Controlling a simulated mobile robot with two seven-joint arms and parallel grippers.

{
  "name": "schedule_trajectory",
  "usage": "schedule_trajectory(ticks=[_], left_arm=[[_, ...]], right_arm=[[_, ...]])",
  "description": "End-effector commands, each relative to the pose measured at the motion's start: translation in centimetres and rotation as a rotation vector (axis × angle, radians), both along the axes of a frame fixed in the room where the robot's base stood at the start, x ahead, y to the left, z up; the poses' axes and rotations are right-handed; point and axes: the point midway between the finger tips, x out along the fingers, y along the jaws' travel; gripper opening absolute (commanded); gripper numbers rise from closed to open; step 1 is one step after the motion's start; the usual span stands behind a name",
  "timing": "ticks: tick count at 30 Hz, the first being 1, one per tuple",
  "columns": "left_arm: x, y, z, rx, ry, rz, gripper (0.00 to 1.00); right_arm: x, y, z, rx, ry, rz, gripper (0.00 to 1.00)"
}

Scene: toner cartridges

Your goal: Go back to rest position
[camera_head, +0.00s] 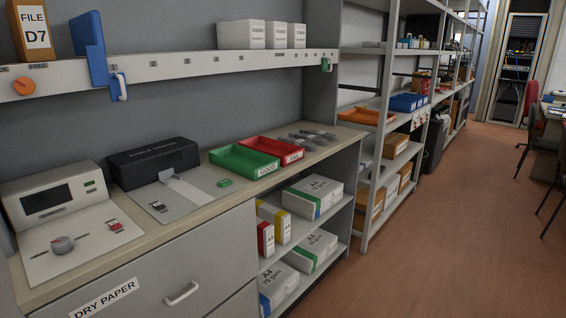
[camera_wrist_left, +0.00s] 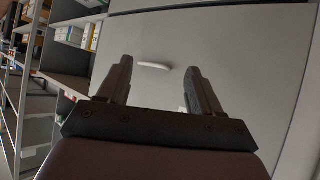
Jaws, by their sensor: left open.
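My left gripper (camera_wrist_left: 157,88) shows in the left wrist view with its two dark fingers apart and nothing between them. Beyond its fingers is the grey drawer front with a white handle (camera_wrist_left: 154,65); I cannot tell the distance. Neither gripper shows in the head view. In the head view, several grey toner cartridges (camera_head: 312,137) lie on the counter (camera_head: 212,170) beyond the red tray. The green tray (camera_head: 244,161) marked GOOD and the red tray (camera_head: 281,151) marked FAIL look empty.
A dark tester box (camera_head: 152,163) and a grey console (camera_head: 57,205) stand on the counter. The drawer labelled DRY PAPER (camera_head: 150,272) is below. Paper packs (camera_head: 313,195) fill the lower shelves. Metal racks (camera_head: 372,150) line the wall.

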Motion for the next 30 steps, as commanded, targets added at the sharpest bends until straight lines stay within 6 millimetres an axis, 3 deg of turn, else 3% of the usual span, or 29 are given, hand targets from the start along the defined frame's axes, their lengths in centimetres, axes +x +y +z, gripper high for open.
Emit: schedule_trajectory(ticks=[1,6,12,18,30], left_arm=[[-2.4,-0.4,-0.9,0.012,0.020,-0.053,0.65],[-9.2,-2.3,-2.3,0.042,0.041,-0.227,0.65],[-15.1,-3.7,-2.2,0.067,0.034,-0.361,0.65],[-17.3,-4.3,-1.8,0.078,0.025,-0.408,0.65],[-17.3,-4.3,-1.8,0.078,0.025,-0.408,0.65]], right_arm=[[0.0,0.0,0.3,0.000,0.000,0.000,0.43],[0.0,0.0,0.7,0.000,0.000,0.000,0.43],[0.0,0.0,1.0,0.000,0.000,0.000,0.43],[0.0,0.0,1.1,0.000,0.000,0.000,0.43],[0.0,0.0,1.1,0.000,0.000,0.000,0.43]])
